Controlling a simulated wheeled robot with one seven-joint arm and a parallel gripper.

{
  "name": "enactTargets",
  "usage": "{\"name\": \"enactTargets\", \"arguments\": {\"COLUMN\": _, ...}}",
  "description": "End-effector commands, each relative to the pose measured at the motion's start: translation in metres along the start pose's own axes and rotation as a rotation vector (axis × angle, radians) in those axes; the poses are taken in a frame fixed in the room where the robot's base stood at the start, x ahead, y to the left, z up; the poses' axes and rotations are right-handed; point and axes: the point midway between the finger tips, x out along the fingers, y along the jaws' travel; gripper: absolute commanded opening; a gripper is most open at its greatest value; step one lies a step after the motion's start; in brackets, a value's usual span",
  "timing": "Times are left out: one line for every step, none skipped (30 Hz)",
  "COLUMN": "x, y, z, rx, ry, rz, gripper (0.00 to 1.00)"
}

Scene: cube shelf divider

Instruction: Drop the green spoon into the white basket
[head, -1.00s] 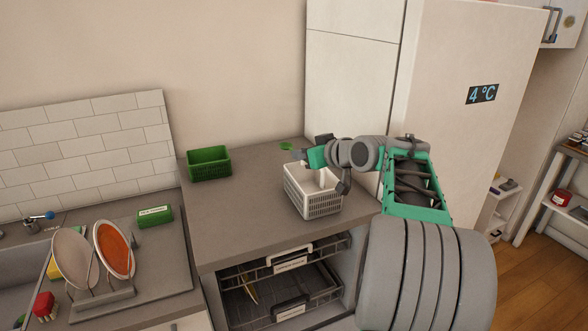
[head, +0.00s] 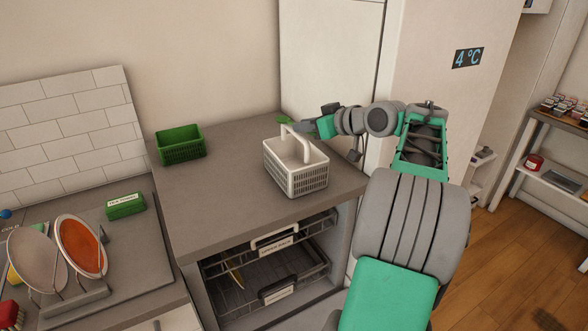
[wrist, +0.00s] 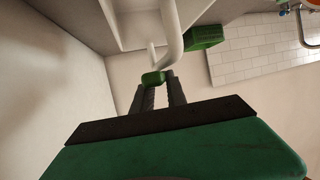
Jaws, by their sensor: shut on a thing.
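The white basket (head: 310,182) stands upright on the grey counter, its tall handle raised. My gripper (head: 297,128) is just behind the handle in the head view, above the basket's far side. It is shut on the green spoon (head: 284,120), whose green end shows beyond the fingers. In the wrist view a green piece of the spoon (wrist: 152,78) sits between the fingertips (wrist: 158,84), and the white basket's handle (wrist: 172,35) passes close in front. I cannot tell whether the handle touches my gripper. Most of the spoon is hidden.
A green basket (head: 180,148) stands at the counter's back left. A fridge (head: 430,80) rises to the right. Plates (head: 80,246) stand in a rack by the sink at left. An open dishwasher (head: 265,270) is below the counter. The counter left of the white basket is clear.

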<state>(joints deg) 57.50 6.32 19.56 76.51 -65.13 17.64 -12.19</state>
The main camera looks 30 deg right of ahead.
Motion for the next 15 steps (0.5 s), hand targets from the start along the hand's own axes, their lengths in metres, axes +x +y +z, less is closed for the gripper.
{"name": "enactTargets", "arguments": {"x": -0.0005, "y": 0.0004, "z": -0.0005, "rx": 0.001, "ry": -0.001, "rz": 0.001, "gripper": 0.0}}
{"name": "enactTargets", "arguments": {"x": -0.0006, "y": 0.0005, "z": -0.0004, "rx": 0.001, "ry": -0.001, "rz": 0.001, "gripper": 0.0}}
{"name": "enactTargets", "arguments": {"x": -0.0007, "y": 0.0007, "z": -0.0003, "rx": 0.001, "ry": -0.001, "rz": 0.001, "gripper": 0.0}}
{"name": "enactTargets", "arguments": {"x": -0.0007, "y": 0.0007, "z": -0.0004, "rx": 0.001, "ry": -0.001, "rz": 0.001, "gripper": 0.2}}
{"name": "enactTargets", "arguments": {"x": -0.0008, "y": 0.0008, "z": -0.0003, "rx": 0.001, "ry": -0.001, "rz": 0.001, "gripper": 0.22}}
{"name": "enactTargets", "arguments": {"x": -0.0008, "y": 0.0009, "z": -0.0003, "rx": 0.001, "ry": -0.001, "rz": 0.002, "gripper": 0.26}}
{"name": "enactTargets", "arguments": {"x": -0.0008, "y": 0.0009, "z": -0.0003, "rx": 0.001, "ry": -0.001, "rz": 0.002, "gripper": 0.28}}
{"name": "enactTargets", "arguments": {"x": -0.0008, "y": 0.0009, "z": -0.0003, "rx": 0.001, "ry": -0.001, "rz": 0.002, "gripper": 0.31}}
{"name": "enactTargets", "arguments": {"x": -0.0009, "y": 0.001, "z": -0.0003, "rx": 0.001, "ry": -0.001, "rz": 0.002, "gripper": 0.34}}
{"name": "enactTargets", "arguments": {"x": -0.0009, "y": 0.001, "z": -0.0003, "rx": 0.001, "ry": -0.001, "rz": 0.002, "gripper": 0.36}}
{"name": "enactTargets", "arguments": {"x": -0.0009, "y": 0.001, "z": -0.0003, "rx": 0.001, "ry": -0.001, "rz": 0.002, "gripper": 0.39}}
{"name": "enactTargets", "arguments": {"x": -0.0009, "y": 0.001, "z": -0.0003, "rx": 0.001, "ry": -0.001, "rz": 0.002, "gripper": 0.42}}
{"name": "enactTargets", "arguments": {"x": -0.0009, "y": 0.001, "z": -0.0003, "rx": 0.001, "ry": -0.001, "rz": 0.002, "gripper": 0.43}}
{"name": "enactTargets", "arguments": {"x": -0.0009, "y": 0.001, "z": -0.0003, "rx": 0.001, "ry": -0.001, "rz": 0.002, "gripper": 0.43}}
{"name": "enactTargets", "arguments": {"x": -0.0009, "y": 0.001, "z": -0.0003, "rx": 0.001, "ry": -0.001, "rz": 0.002, "gripper": 0.43}}
